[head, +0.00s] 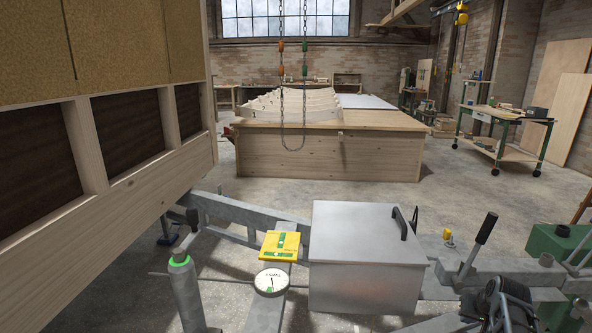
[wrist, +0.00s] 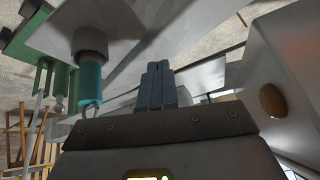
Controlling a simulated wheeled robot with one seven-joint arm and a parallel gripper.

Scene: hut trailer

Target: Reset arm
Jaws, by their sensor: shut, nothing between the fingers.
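My gripper (wrist: 158,70) shows in the wrist view as two blue-grey fingers pressed together, with nothing between them. They point up in the picture, past the dark edge of the gripper body. A teal cylinder (wrist: 91,80) with a grey collar stands to their left, apart from them in the picture. A smooth grey body with an orange oval (wrist: 272,100) fills the right side. I cannot make out my gripper in the head view.
In the head view a grey metal box (head: 366,270) sits on the trailer drawbar, beside a yellow level (head: 280,245) and a round dial (head: 271,281). A lever (head: 480,240) stands right of it. The timber hut wall (head: 150,190) rises at left. Open floor (head: 330,193) lies behind.

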